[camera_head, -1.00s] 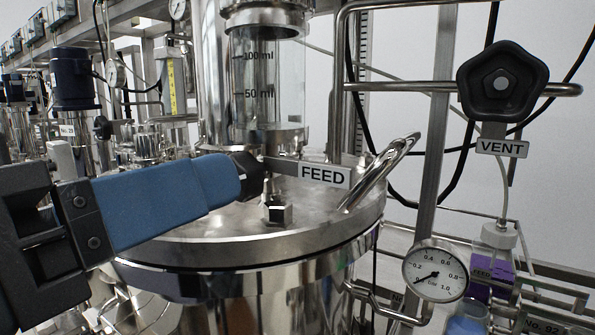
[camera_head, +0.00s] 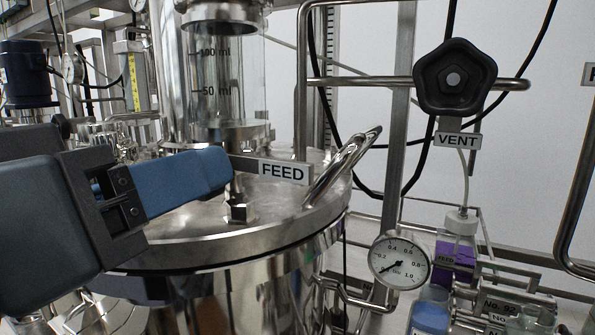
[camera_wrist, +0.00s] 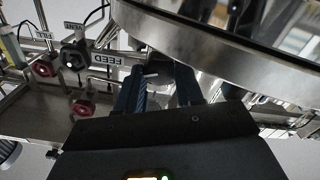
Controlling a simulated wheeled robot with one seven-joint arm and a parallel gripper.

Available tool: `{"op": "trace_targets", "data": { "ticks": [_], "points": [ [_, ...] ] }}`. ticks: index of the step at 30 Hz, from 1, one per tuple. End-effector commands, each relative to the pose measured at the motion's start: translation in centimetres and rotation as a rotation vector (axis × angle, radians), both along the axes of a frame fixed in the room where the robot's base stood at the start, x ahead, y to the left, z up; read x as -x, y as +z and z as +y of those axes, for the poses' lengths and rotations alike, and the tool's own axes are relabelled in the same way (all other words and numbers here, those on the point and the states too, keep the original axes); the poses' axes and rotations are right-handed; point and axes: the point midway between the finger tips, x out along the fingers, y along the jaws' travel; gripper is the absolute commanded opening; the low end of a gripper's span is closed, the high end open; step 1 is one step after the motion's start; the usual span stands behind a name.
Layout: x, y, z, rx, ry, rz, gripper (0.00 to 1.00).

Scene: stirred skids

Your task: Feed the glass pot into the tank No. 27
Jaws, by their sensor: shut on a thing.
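The glass pot (camera_head: 225,80) is a clear cylinder with 50 and 100 ml marks, upright between metal collars above the steel lid (camera_head: 275,215) of a tank. No tank number is readable there. A FEED label (camera_head: 284,171) hangs just below and right of the pot. My gripper (camera_head: 222,170) reaches in from the left at the FEED valve under the pot. Its blue fingers (camera_wrist: 160,88) are shut on a dark knob (camera_wrist: 160,74), the FEED knob, mostly hidden by the near finger in the head view. I cannot tell what the pot holds.
A black VENT knob (camera_head: 454,77) sits on piping at the right. A pressure gauge (camera_head: 400,260) hangs below it, beside bottles with purple (camera_head: 456,250) and blue (camera_head: 430,312) contents. A slanted metal handle (camera_head: 342,168) rises from the lid close to the FEED label.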

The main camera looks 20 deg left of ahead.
Motion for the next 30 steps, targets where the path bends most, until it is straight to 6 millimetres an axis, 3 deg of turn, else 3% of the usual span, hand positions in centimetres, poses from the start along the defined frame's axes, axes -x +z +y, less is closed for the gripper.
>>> {"op": "trace_targets", "data": {
  "ticks": [7,17,30],
  "points": [
    [0.02,-0.01,0.02,0.0,0.0,0.0,0.06],
    [0.0,-0.29,-0.02,-0.063,0.0,-0.006,0.06],
    [0.04,-0.37,-0.09,-0.353,0.001,-0.028,0.06]
  ]
}}
